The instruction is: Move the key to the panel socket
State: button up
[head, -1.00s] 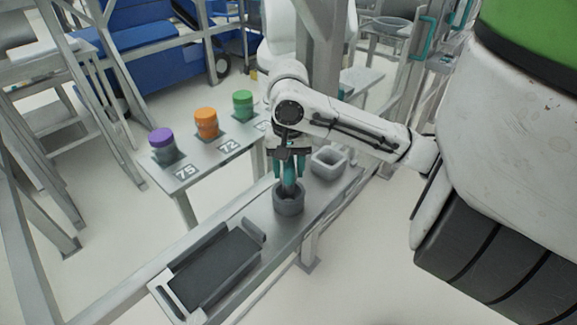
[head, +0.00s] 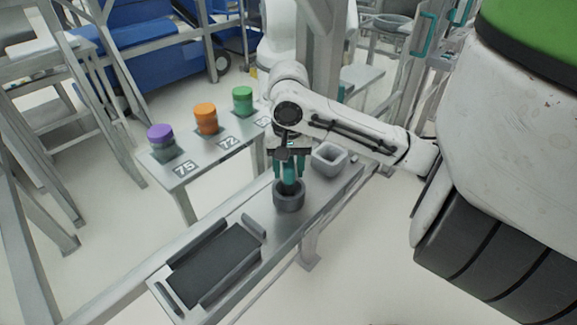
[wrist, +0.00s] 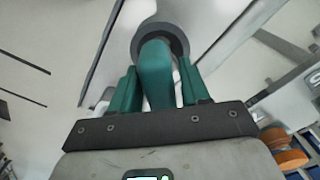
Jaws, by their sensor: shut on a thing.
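The key looks like a teal, rounded rod (head: 289,187) hanging below my gripper (head: 289,174). My gripper's green fingers are on either side of it. In the wrist view, the rod (wrist: 155,75) is between the fingers of my gripper (wrist: 158,85), and its far end overlaps a dark ring. That ring is the round grey socket (head: 288,204) on the panel, also in the wrist view (wrist: 180,40). The rod's lower end is at the ring's opening and partly hidden by its rim. I cannot tell how deep it is.
A square, hollow grey block (head: 328,159) stands behind the ring, to the right. A dark tray (head: 215,263) lies at the front left. Purple (head: 161,135), orange (head: 206,118) and green (head: 243,101) canisters stand on a side table (head: 196,176).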

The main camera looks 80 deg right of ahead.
jog(key=shift+f+b, duration=0.95)
jog(key=shift+f, duration=0.35)
dwell(0.4)
dwell(0.3)
jog(key=o, duration=1.7)
jog(key=shift+o, duration=0.2)
notch_tip(320, 180, up, 9)
jog(key=p, duration=1)
jog(key=shift+s, duration=0.1)
